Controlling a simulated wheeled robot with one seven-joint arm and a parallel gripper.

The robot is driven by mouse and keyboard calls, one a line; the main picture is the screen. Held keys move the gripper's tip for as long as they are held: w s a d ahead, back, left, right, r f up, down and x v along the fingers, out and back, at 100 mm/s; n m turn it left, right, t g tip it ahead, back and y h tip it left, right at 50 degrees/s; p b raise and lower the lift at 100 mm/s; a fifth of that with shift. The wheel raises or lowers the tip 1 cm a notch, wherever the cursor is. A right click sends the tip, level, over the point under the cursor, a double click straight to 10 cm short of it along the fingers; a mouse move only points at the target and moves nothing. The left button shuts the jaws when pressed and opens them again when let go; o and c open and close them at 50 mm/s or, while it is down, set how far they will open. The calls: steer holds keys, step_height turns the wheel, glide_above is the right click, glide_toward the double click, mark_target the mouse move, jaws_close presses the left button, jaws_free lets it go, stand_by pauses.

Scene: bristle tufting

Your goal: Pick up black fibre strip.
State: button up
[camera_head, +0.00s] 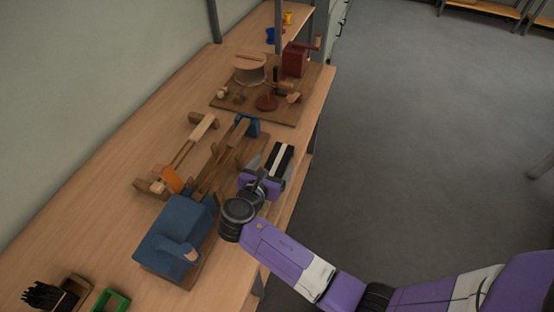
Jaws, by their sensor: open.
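A dark strip (287,160) lies beside a cream strip (279,160) near the right edge of the bench, with more dark material on the cream strip's left. I take the dark strip for the black fibre strip, but the pieces are small and hard to separate. My gripper (268,166) is open at the near end of these strips, its fingers pointing toward them. The purple gripper body hides their near ends. I cannot tell whether the fingers touch the strips.
A blue machine (175,238) stands left of my arm, with a wooden fixture (218,168) behind it. A board with a red crank device (295,60) is farther back. A box of black bristles (42,295) and a green tray (112,301) are at lower left. Open floor lies right.

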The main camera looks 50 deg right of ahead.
mark_target(278, 159)
steer(key=x, duration=0.4)
steer(key=shift+c, duration=0.4)
steer(key=shift+r, duration=0.1)
steer(key=c, duration=1.4)
step_height(278, 159, up, 20)
steer(key=shift+p, duration=0.8)
steer(key=shift+s, duration=0.1)
